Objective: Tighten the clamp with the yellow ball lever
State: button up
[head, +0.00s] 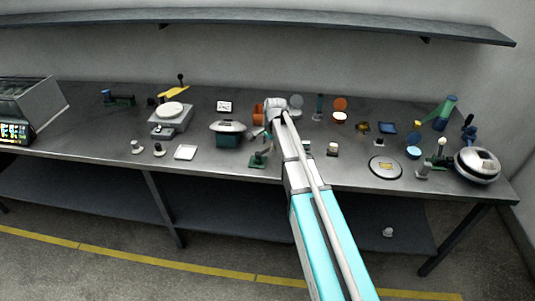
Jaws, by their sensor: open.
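My arm reaches over the bench, and my gripper (266,131) is small and partly hidden near its far end. It is open, and I see nothing held in it. A small green clamp-like fixture (259,157) stands just below it in the picture; I cannot make out a yellow ball on it. At the right, another fixture with a green part carries a pale ball (441,142), possibly yellowish. My gripper is well to the left of that one. I cannot tell for sure which clamp has the yellow ball lever.
The grey bench (330,171) holds many small items. A scale (171,118), a dark green container (228,134), a round disc (385,167) and a silver domed device (478,165) stand around. A shelf (250,18) runs above.

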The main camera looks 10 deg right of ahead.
aim_at(268, 150)
jog(key=shift+w+a+f+b, duration=0.1)
jog(key=shift+w+f+b, duration=0.05)
jog(key=shift+f+b, duration=0.55)
jog(key=shift+w+a+f+b, duration=0.1)
jog(key=shift+f+b, duration=0.4)
jog(key=shift+f, duration=0.3)
grip_shut()
